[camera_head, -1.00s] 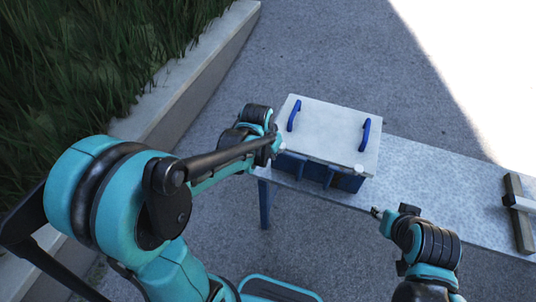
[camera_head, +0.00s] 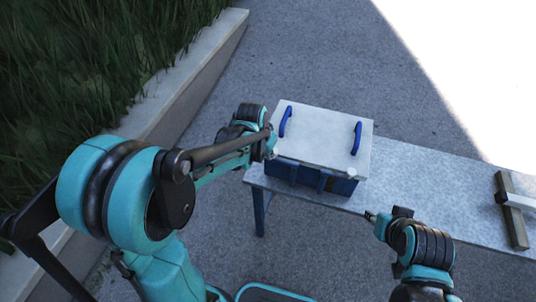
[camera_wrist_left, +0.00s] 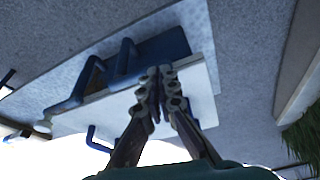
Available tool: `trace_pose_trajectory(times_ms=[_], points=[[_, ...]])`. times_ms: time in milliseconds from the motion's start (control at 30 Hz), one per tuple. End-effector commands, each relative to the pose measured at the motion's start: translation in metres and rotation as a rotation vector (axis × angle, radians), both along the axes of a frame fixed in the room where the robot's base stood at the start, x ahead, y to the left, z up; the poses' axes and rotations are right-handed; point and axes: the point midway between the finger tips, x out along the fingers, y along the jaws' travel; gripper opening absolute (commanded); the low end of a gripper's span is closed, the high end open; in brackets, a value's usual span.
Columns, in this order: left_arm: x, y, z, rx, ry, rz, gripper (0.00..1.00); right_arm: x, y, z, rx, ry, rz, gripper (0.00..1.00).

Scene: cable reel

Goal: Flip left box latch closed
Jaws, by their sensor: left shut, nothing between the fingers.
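The box has a blue body (camera_head: 338,184) and a pale lid (camera_head: 325,135) lying flat on it, with two blue handles on top. A pale right latch (camera_head: 348,170) shows at the lid's front right corner. My left gripper (camera_head: 273,150) is at the box's front left corner, where the left latch is hidden or too small to tell. In the left wrist view my left gripper (camera_wrist_left: 160,76) is shut and empty, its fingertips in front of the lid edge; contact cannot be told. My right gripper (camera_head: 371,216) is near the bench's front edge, away from the box.
The box stands on the left end of a grey bench (camera_head: 430,185). A wooden bar with a pale piece across it (camera_head: 512,212) lies at the bench's right. The bench between them is clear. A low kerb (camera_head: 195,85) and grass lie to the left.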

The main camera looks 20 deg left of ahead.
Motion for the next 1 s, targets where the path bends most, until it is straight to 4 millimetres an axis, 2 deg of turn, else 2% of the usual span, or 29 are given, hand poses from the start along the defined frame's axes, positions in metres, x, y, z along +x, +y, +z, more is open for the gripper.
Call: trace_pose_trajectory(times_ms=[467,1000], points=[[0.014,0.004,0.0,0.0,0.0,-0.139,0.0,0.0,0.0,-0.002,0.0,0.0,0.0,0.37],[0.06,0.0,0.0,-0.001,-0.001,-0.635,0.0,0.0,0.0,-0.006,0.0,0.0,0.0,0.37]])
